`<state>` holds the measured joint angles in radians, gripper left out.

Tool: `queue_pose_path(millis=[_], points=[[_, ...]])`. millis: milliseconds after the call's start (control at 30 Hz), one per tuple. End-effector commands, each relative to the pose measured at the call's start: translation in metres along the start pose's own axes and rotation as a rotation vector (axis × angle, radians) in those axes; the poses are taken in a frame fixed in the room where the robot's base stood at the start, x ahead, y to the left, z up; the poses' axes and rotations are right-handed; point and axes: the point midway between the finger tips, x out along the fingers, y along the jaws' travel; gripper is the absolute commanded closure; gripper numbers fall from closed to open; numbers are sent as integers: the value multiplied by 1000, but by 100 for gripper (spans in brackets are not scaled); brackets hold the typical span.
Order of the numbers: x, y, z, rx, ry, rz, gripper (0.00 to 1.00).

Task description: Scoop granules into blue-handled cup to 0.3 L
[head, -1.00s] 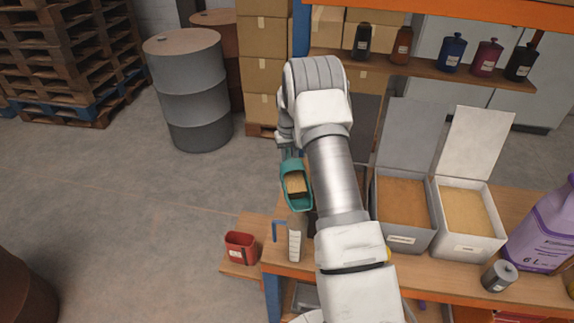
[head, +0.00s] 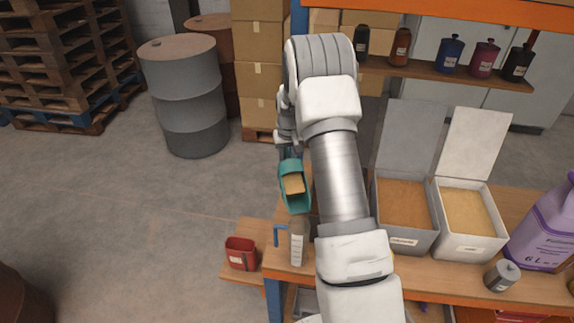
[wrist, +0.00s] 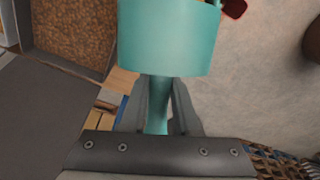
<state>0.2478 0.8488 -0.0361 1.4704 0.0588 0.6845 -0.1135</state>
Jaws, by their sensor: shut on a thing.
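A teal scoop (head: 293,200) holds a tan-brown load of granules (head: 294,184). My gripper (head: 289,151) is shut on its handle, and the grip also shows in the wrist view (wrist: 158,104). The clear measuring cup (head: 298,249) with a blue handle (head: 280,236) stands upright at the left end of the bench. The scoop's front edge is just above the cup's top in the head view; I cannot tell the height gap. The cup's fill level is too small to read. The scoop's inside is hidden in the wrist view.
A bin of brown granules (head: 434,238) and a bin of paler granules (head: 471,249) stand right of my arm with lids up. A red container (head: 241,253) sits on a low ledge at left. A purple jug (head: 541,232) and grey canister (head: 502,275) are farther right.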

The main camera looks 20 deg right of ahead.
Motion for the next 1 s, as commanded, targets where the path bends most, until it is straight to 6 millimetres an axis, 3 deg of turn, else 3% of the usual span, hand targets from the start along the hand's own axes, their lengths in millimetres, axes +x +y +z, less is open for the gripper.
queue_pose_path(millis=[500, 1000], points=[[-24, 0, 4, 0, 170, 0, 100], [-37, 0, 12, 1, 272, 1, 100]])
